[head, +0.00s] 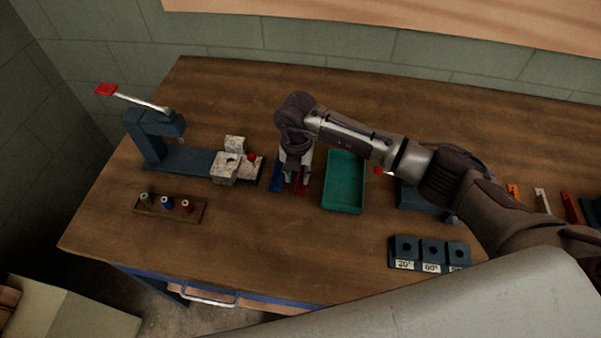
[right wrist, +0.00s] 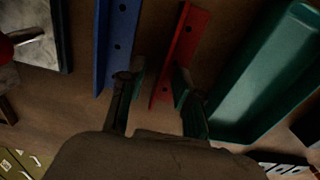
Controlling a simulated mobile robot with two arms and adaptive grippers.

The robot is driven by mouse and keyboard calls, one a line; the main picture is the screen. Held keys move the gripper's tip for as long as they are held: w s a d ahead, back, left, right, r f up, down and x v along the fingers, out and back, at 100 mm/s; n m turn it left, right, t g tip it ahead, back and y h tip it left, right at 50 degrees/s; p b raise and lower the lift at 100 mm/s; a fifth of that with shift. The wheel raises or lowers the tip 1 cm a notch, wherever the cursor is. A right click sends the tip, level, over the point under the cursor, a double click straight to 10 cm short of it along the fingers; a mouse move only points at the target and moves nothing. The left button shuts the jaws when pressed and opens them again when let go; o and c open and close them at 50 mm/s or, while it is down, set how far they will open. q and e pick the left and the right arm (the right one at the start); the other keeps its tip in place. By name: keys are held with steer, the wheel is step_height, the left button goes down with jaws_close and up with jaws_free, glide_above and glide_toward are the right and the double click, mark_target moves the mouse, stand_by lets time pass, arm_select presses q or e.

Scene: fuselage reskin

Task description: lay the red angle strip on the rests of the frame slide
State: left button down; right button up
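The red angle strip (head: 302,184) lies on the bench between a blue strip (head: 276,180) and a green tray. In the right wrist view the red strip (right wrist: 183,50) shows its holes and runs down between my fingers. My right gripper (head: 293,184) is over it, pointing down. Its fingers (right wrist: 158,86) are open, one on each side of the strip's near end; I cannot tell whether they touch it. What seems to be the frame slide, pale blocks (head: 224,168) with a red knob on a dark blue base, stands to the left. Its rests cannot be made out. My left gripper is out of view.
The green tray (head: 344,183) stands close right of the gripper; it looks empty. A lever press (head: 153,135) with a red handle is at the left. A rack of small spools (head: 170,206) and labelled angle blocks (head: 430,253) sit nearer the front. The front middle bench is clear.

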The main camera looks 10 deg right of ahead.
steer(key=shift+c, duration=0.3)
jaws_close()
